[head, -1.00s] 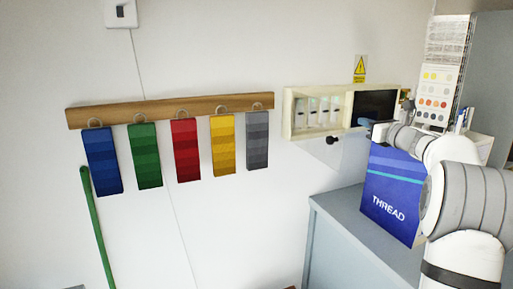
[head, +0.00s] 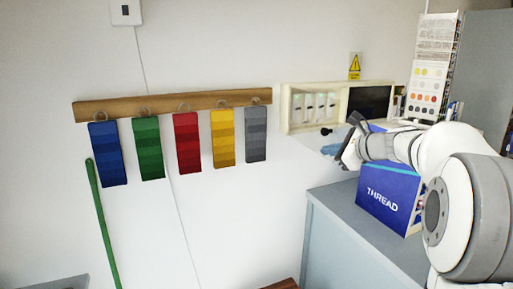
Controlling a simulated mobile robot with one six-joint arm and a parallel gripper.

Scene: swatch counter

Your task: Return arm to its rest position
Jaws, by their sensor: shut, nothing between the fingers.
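My arm comes in from the right edge of the head view, in front of the grey cabinet. My gripper (head: 347,152) is at its left end, just above and left of the blue THREAD box (head: 388,198). Its fingers are small and dark, shut, with nothing held. The gripper appears apart from the wall and the box. My arm hides the upper right part of the box.
Several fabric swatches, such as the grey swatch (head: 256,134), hang from a wooden rail (head: 175,104). A wall case (head: 287,110) holds white bottles. The THREAD box stands on a grey cabinet (head: 340,215). A green pole (head: 101,215) leans at left. A colour chart (head: 430,75) stands behind.

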